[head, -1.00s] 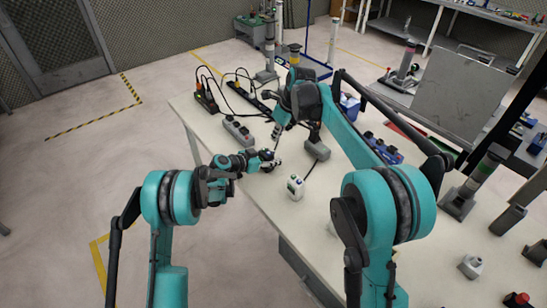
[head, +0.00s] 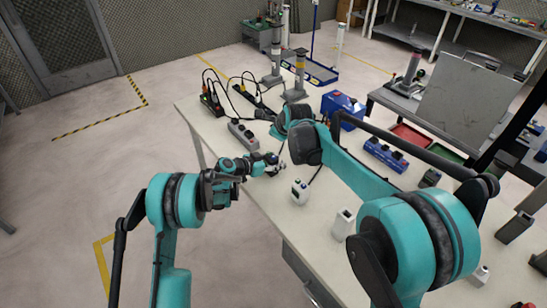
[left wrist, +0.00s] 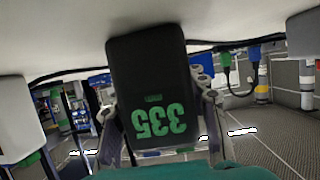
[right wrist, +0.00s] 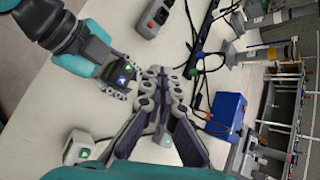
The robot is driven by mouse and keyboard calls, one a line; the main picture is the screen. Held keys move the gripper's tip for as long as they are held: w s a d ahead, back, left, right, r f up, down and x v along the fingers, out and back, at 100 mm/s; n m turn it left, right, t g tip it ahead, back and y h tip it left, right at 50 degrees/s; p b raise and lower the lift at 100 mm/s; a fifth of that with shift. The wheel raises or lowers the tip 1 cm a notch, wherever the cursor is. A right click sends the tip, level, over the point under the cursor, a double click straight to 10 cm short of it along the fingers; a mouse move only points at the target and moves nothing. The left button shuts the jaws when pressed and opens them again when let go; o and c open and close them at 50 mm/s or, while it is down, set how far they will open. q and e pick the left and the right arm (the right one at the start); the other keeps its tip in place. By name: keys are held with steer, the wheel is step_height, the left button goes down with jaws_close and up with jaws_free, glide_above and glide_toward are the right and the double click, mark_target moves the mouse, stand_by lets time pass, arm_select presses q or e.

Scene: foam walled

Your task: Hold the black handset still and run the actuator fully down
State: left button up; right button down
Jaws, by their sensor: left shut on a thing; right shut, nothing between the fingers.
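The black handset shows in the left wrist view (left wrist: 152,85) with a green "335" on it, upside down in the picture. My left gripper (head: 272,164) is shut on it, one finger on each side, above the table's left edge. In the right wrist view the handset (right wrist: 120,72) shows its face with a blue and a green arrow button. My right gripper (right wrist: 160,80) is shut and empty, with its tips beside the handset and seemingly apart from it. My right arm mostly hides it in the head view. Several upright columns (head: 299,75) stand about; I cannot tell which is the actuator.
White units with buttons (head: 300,191) and (head: 343,223) stand on the white table near the handset. A grey button box (head: 241,132), a blue box (head: 345,108) and a blue socket strip (head: 386,154) lie farther back. Black cables run across the back left.

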mark_target(274, 158)
stand_by(0.4)
steer(key=shift+f, duration=4.35)
steer(key=shift+f, duration=0.15)
steer(key=shift+f, duration=0.25)
steer(key=shift+f, duration=0.5)
stand_by(0.3)
steer(key=shift+r, duration=0.15)
stand_by(0.6)
steer(key=shift+r, duration=0.75)
